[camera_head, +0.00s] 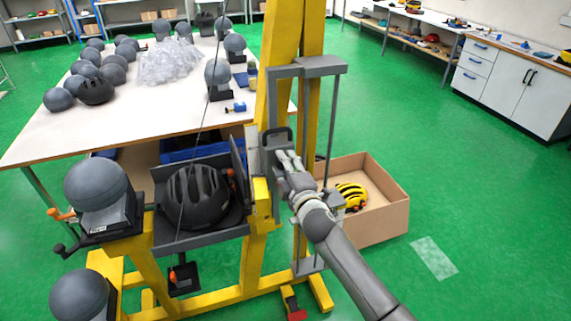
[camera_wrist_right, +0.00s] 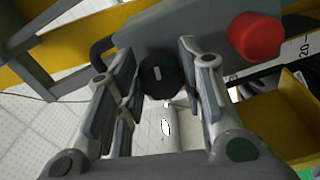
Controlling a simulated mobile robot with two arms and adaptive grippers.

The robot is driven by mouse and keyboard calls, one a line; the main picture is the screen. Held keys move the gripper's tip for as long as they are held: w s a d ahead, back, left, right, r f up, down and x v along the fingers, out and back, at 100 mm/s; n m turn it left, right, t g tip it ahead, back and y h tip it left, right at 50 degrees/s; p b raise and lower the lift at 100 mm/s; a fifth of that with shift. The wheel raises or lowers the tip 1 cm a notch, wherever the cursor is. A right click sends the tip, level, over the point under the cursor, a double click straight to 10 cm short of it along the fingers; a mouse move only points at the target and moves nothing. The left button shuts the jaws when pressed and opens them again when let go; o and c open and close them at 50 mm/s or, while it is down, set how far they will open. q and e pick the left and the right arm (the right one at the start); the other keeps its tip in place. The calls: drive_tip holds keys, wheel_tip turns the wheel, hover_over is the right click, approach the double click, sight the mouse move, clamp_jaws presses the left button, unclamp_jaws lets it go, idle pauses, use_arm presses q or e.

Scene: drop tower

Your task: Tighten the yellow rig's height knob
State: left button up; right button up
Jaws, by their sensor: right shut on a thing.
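The yellow rig (camera_head: 283,50) stands in the middle of the head view, with a grey carriage (camera_head: 267,180) on its upright. My right gripper (camera_head: 287,160) is at the carriage, where its fingers hide most of what they hold. In the right wrist view, a round black knob (camera_wrist_right: 162,80) with a white mark sits between the fingers of my right gripper (camera_wrist_right: 158,62), against a grey plate (camera_wrist_right: 185,38). The gripper is shut on this knob. A red knob (camera_wrist_right: 255,37) is to the right of the fingers, apart from them. My left gripper is not in view.
A black helmet (camera_head: 192,197) sits in a grey cradle left of the carriage. A table (camera_head: 60,135) with headforms is behind left.

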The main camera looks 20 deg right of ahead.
drive_tip(key=shift+r+n, duration=0.15)
drive_tip(key=shift+n, duration=0.95)
drive_tip(key=o, duration=1)
drive_tip(key=s, duration=1.2)
drive_tip(key=shift+d, duration=0.2)
